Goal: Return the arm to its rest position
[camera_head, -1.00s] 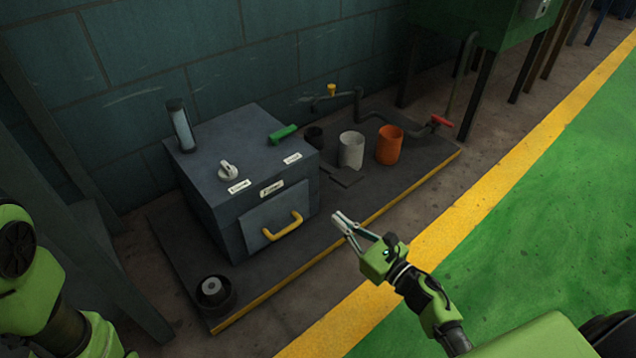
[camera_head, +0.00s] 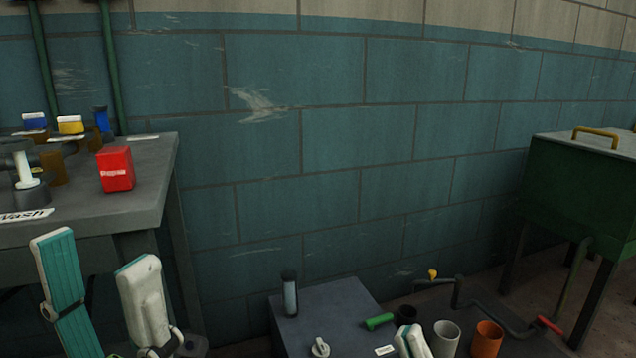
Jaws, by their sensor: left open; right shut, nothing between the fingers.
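My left gripper (camera_head: 97,258) is at the lower left of the head view, its two pale, teal-padded fingers pointing up and spread wide with nothing between them. It appears in front of the grey table (camera_head: 105,218). My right gripper (camera_head: 410,338) shows only its fingertips at the bottom edge, close together and empty. They appear in front of the grey box (camera_head: 335,308), near its right side. The rest of both arms is out of view or hidden.
The table bears a red box (camera_head: 115,169), a white-and-black fixture (camera_head: 25,178) and small coloured containers. The grey box carries a green handle (camera_head: 379,321) and a clear cylinder (camera_head: 289,295). A grey cup (camera_head: 445,340), an orange cup (camera_head: 487,340) and a green tank (camera_head: 575,190) are right.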

